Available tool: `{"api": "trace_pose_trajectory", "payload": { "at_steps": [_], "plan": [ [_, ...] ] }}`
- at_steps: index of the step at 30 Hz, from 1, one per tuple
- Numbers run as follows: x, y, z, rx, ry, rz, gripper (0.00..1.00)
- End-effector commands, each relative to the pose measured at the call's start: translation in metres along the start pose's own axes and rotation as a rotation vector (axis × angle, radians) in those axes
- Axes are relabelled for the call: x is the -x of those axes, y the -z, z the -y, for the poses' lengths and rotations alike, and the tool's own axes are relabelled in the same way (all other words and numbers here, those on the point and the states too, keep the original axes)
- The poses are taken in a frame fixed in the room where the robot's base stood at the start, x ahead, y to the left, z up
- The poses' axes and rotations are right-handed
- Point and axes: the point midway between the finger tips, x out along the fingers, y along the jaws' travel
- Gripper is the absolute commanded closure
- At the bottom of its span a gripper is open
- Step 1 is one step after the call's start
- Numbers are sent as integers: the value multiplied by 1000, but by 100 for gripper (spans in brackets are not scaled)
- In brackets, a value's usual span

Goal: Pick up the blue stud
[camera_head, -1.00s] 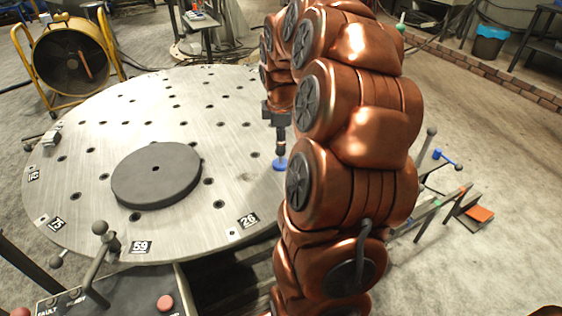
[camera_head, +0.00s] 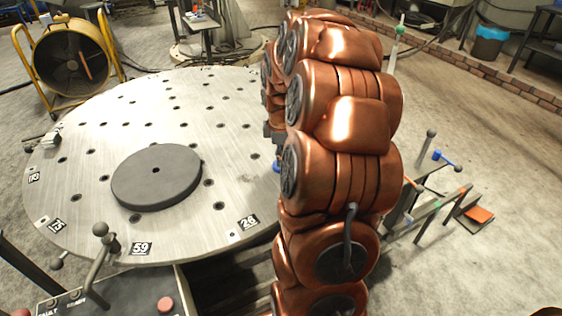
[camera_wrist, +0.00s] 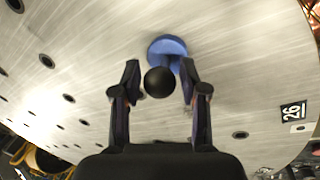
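The blue stud (camera_wrist: 166,45) has a round blue base on the metal table and a black ball at its near end in the wrist view. My gripper (camera_wrist: 160,68) is open, with one finger on each side of the black ball and a small gap visible at both sides. In the head view a bit of the blue stud (camera_head: 277,167) shows at the table's right part, beside my arm. My arm hides most of the stud and the gripper there.
The round metal table (camera_head: 100,110) has many holes and a dark grey disc (camera_head: 156,174) on it. A lever with a ball knob (camera_head: 100,229) stands at its front. A rack (camera_head: 432,210) stands on the floor at right. A yellow-framed fan (camera_head: 70,60) is at back left.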

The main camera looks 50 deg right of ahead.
Motion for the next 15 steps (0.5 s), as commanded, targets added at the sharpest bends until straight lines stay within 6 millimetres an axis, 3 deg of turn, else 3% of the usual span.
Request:
{"api": "trace_pose_trajectory", "payload": {
  "at_steps": [2,11,15],
  "plan": [
    [0,0,0,0,0,0,68],
    [0,0,0,0,0,0,99],
    [0,0,0,0,0,0,100]
  ]
}}
